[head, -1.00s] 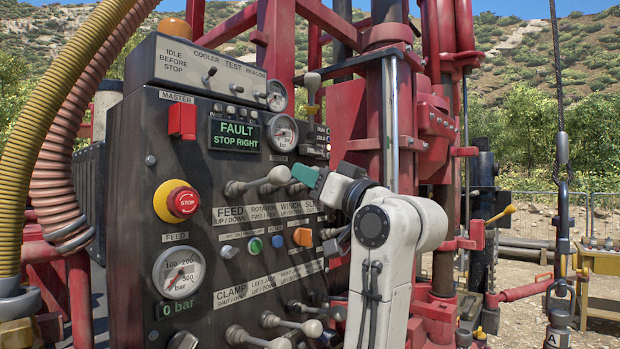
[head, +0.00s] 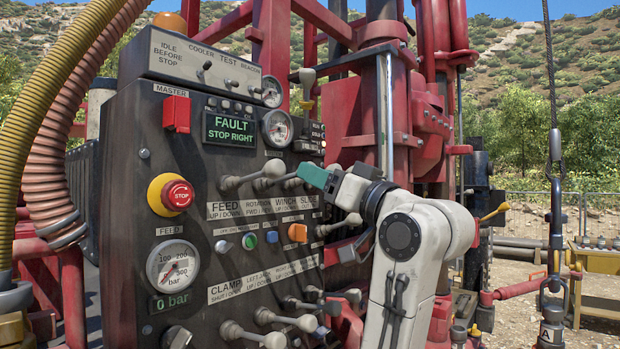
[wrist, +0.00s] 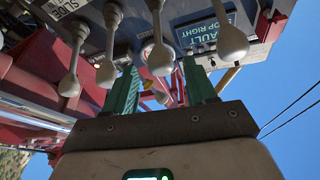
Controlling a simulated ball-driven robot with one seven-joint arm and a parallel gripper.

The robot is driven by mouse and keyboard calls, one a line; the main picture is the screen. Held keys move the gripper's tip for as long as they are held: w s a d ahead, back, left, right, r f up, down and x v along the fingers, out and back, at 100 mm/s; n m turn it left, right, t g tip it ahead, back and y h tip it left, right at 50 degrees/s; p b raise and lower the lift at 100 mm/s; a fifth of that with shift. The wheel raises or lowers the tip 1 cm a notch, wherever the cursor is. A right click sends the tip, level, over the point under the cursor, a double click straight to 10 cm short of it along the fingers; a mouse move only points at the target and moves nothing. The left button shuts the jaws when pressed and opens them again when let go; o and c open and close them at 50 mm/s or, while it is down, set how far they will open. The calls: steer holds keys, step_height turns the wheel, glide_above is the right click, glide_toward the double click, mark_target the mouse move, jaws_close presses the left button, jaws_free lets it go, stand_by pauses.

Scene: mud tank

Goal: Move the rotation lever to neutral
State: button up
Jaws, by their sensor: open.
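The rotation lever, second from the left in the upper row of the black panel, shows its base (head: 264,184) in the head view. Its outer end is hidden behind my green fingers. In the wrist view its pale knob (wrist: 161,58) hangs between the feed lever (wrist: 232,43) and the winch lever (wrist: 106,73). My gripper (head: 313,175) is open and empty in front of the upper row. In the wrist view my green fingers (wrist: 161,90) are spread apart, with the rotation knob lying across the gap between them. I cannot tell whether they touch it.
The slide lever (wrist: 69,85) is at the left of the wrist view. A lower row of levers (head: 300,322) sticks out below. The red stop button (head: 177,195) is on the panel's left. The display (head: 231,129) reads "FAULT STOP RIGHT". The red mast (head: 375,110) stands behind the arm.

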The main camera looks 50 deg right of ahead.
steer(key=b+v, duration=0.1)
steer(key=v, duration=0.5)
steer(key=shift+s, duration=0.25)
stand_by(0.4)
